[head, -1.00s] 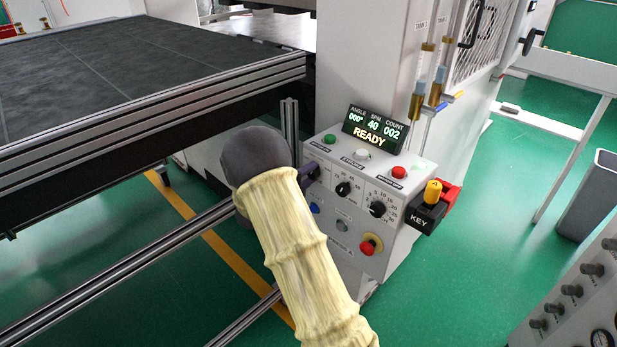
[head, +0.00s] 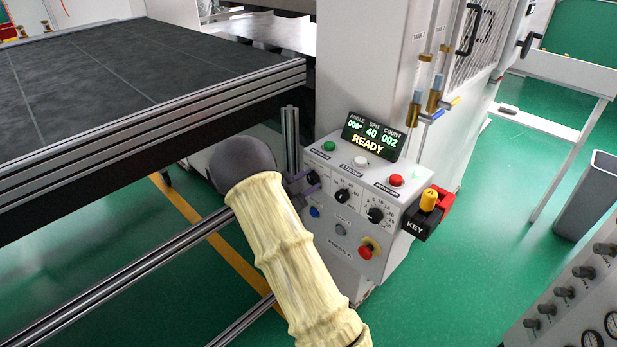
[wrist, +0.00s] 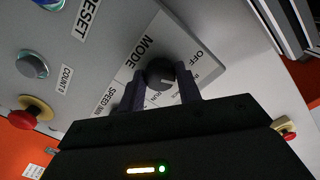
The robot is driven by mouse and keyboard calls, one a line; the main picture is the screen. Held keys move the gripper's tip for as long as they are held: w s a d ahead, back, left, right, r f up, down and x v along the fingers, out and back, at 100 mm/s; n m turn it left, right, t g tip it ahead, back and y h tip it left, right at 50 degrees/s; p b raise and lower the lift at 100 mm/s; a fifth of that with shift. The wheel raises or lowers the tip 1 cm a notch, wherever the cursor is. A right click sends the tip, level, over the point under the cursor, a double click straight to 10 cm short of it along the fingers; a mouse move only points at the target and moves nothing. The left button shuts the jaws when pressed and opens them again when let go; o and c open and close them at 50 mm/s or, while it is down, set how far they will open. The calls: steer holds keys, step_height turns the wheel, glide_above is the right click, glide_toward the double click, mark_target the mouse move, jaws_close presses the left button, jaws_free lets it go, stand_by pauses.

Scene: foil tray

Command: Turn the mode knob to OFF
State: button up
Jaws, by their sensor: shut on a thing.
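The mode knob (wrist: 160,71) is a round dark knob with a pale pointer mark, beside the word MODE in the wrist view. The OFF label (wrist: 176,47) is printed just above it there. Other position labels are partly covered by my fingers, and I cannot tell which one the pointer meets. My gripper (wrist: 161,87) has one purple finger on each side of the knob and is shut on it. In the head view my gripper (head: 309,181) is at the left end of the white control panel (head: 351,213), and its fingers mostly hide the knob.
Two other black knobs (head: 343,196) (head: 376,215) sit to the right. A display (head: 373,136) reads READY. Green, white and red buttons line the panel top. A dark table (head: 140,65) flanks my arm.

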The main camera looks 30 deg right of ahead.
steer(key=n+p, duration=0.2)
steer(key=n, duration=0.2)
steer(key=shift+a+p, duration=0.1)
steer(key=shift+p, duration=0.2)
steer(key=shift+f+n+g+p, duration=0.15)
steer(key=shift+n+p, duration=0.15)
steer(key=shift+n, duration=0.35)
steer(key=shift+n+g+p, duration=0.15)
steer(key=shift+n+p, duration=0.15)
steer(key=shift+n, duration=0.35)
steer(key=o, duration=1)
steer(key=b+v, duration=0.2)
steer(key=v, duration=1.5)
steer(key=shift+a, duration=0.1)
